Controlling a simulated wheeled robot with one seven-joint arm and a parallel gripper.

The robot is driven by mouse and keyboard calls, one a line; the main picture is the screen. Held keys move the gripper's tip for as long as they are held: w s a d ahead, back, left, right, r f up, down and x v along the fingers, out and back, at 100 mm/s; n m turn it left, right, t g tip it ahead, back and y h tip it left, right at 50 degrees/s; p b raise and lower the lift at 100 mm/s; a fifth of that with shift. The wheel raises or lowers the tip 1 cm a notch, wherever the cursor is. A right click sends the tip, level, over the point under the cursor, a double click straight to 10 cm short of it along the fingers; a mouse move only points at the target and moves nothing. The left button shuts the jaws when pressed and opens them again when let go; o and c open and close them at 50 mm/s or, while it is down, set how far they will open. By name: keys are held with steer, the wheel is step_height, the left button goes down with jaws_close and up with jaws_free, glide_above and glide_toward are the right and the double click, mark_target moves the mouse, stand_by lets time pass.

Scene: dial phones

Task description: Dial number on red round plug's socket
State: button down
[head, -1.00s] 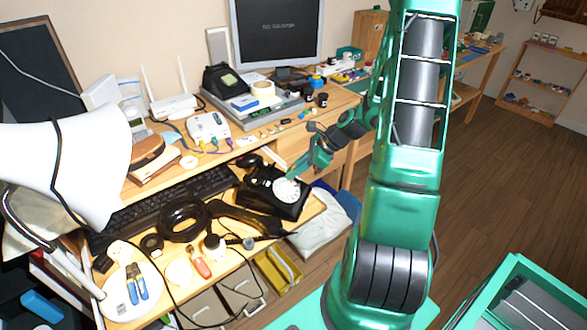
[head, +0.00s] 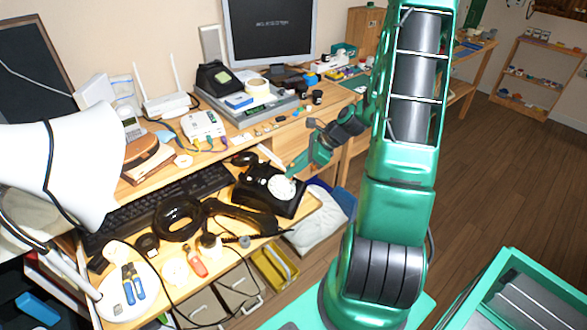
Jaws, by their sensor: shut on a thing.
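A black dial phone (head: 268,193) with a pale round dial (head: 281,188) sits at the right end of the lower desk shelf. My gripper (head: 289,174) is at the upper right edge of the dial, pointing down-left. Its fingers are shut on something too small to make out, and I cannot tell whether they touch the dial. A white box (head: 203,125) with coloured plugs and cables at its front stands on the upper desk. I cannot make out a red round plug or its socket there. The monitor (head: 270,30) shows a line of text too small to read.
A red-handled tool (head: 195,262) lies in front. A white lamp shade (head: 60,165) fills the left side. Open floor lies at right.

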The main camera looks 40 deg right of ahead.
steer(key=shift+s+d+r, duration=0.1)
steer(key=shift+r, duration=0.2)
steer(key=shift+a+r, duration=0.35)
steer(key=shift+a, duration=0.7)
steer(key=shift+a+r, duration=0.3)
steer(key=shift+a, duration=0.8)
steer(key=shift+a+r, duration=0.35)
steer(key=shift+a, duration=0.7)
steer(key=shift+f, duration=0.1)
steer(key=shift+w+a+f, duration=0.1)
steer(key=shift+w+f, duration=0.2)
steer(key=shift+f, duration=0.15)
steer(key=shift+w+a+f, duration=0.15)
steer(key=shift+w+f, duration=0.05)
steer(key=shift+f, duration=0.25)
